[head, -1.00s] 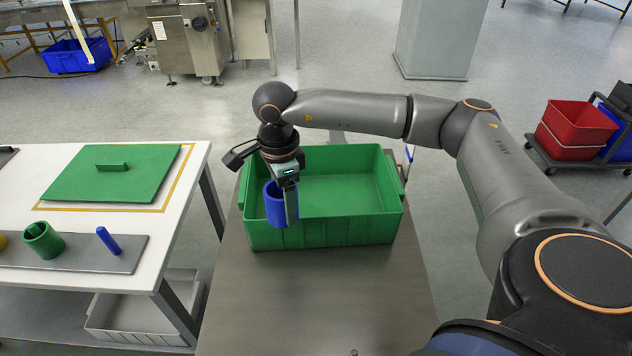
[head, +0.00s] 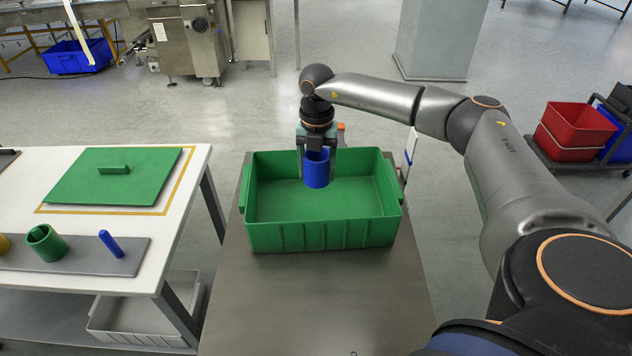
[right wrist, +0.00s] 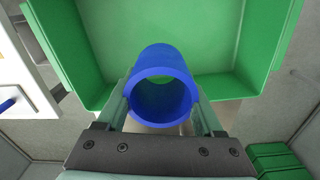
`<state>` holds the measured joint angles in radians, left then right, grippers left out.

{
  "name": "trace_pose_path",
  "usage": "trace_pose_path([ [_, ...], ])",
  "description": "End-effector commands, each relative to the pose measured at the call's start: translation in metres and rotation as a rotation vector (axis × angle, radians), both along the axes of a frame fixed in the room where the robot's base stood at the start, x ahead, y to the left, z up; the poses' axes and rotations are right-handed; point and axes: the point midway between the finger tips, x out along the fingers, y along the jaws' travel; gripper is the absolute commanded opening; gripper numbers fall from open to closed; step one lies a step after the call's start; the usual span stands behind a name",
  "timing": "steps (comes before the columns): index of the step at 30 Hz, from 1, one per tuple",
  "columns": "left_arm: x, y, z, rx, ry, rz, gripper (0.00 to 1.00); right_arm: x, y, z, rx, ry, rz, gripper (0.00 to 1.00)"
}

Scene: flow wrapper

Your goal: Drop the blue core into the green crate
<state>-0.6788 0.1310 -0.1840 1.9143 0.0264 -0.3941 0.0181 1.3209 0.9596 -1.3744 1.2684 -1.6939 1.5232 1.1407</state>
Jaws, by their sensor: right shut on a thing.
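The blue core (head: 317,172) is a short hollow cylinder held upright between the fingers of my right gripper (head: 317,160). In the head view it is in front of the green crate's (head: 320,236) far part, over its opening. The right wrist view shows the core (right wrist: 161,82) between both fingers, with the crate floor (right wrist: 200,40) behind it. Whether the core's lower end is below the rim I cannot tell. The crate is open and otherwise looks empty. My left gripper is not in view.
The crate stands on a grey metal table (head: 320,300). To the left, a white table (head: 20,190) carries a green lid (head: 115,180), a green ring (head: 46,243) and a blue peg (head: 110,243). A red bin (head: 575,130) stands at the far right.

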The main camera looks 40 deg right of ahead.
Motion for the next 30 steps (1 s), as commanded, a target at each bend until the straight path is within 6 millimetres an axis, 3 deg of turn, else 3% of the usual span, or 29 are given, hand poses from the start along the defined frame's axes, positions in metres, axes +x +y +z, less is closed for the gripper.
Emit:
trace_pose_path([
  [3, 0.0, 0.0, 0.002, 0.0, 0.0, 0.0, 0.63, 0.002, -0.015, 0.0, -0.005, -0.002, -0.204, 0.15],
  [9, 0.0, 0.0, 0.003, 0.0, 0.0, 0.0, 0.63, 0.004, -0.028, 0.0, -0.009, -0.006, -0.412, 0.15],
  [17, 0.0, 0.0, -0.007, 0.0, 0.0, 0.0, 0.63, 0.004, -0.031, -0.01, -0.009, -0.006, -0.459, 0.15],
  [30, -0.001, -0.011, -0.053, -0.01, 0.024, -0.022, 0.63, 0.004, -0.031, -0.057, -0.01, -0.006, -0.456, 0.15],
])
